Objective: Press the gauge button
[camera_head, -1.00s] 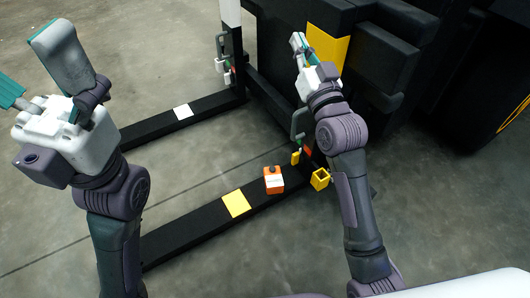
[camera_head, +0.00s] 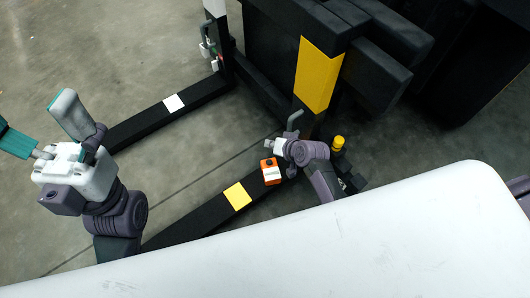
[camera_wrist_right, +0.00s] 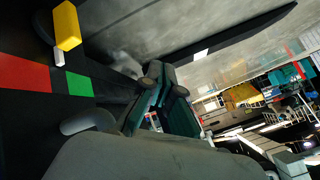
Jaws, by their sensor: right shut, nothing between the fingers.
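My right gripper (camera_head: 272,146) is shut and empty in the head view, low by the black post, just above the orange box in the picture. Its closed fingers (camera_wrist_right: 160,85) also show in the right wrist view. The orange box (camera_head: 270,175) has a white label and a black knob (camera_head: 268,163) on top. I cannot tell whether this knob is the gauge button. In the right wrist view a red patch (camera_wrist_right: 22,74) and a green patch (camera_wrist_right: 79,84) lie on a black surface left of the fingers. My left gripper (camera_head: 35,112) is wide open and empty at the left.
Two black floor beams carry a white patch (camera_head: 174,102) and a yellow patch (camera_head: 237,195). A black structure with a yellow panel (camera_head: 318,75) rises behind my right gripper. A yellow-capped thing (camera_head: 339,142) stands right of my right wrist. The floor between the beams is clear.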

